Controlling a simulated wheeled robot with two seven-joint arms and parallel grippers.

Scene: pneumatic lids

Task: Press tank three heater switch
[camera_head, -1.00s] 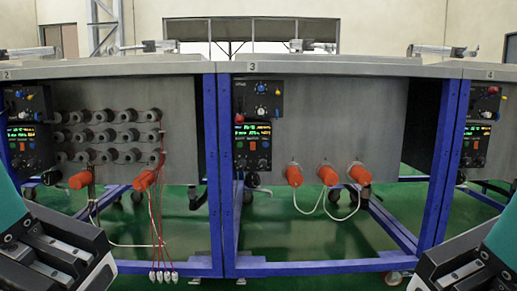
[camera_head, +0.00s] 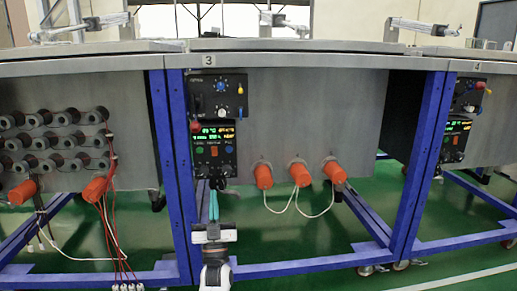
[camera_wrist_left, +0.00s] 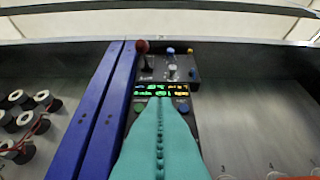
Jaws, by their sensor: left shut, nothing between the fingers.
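The tank three control panel (camera_head: 213,168) is under the number 3 plate (camera_head: 208,60). Its lower unit has lit green and yellow displays (camera_head: 217,132), a green button (camera_head: 200,162) and a red button (camera_head: 214,151). Labels are too small to read, so I cannot tell which control is the heater switch. My left gripper (camera_head: 213,188) points up at the panel's lower edge, its teal fingers shut and empty. In the left wrist view the fingers (camera_wrist_left: 159,105) overlap the lower panel and hide its middle; I cannot tell whether they touch. My right gripper is out of view.
An upper unit (camera_head: 219,97) with knobs and a red-topped lever sits above the displays. Blue frame posts (camera_head: 176,160) stand just left. Orange plugs (camera_head: 299,173) with white cables stick out to the right. Tank four's panel (camera_head: 459,125) is farther right.

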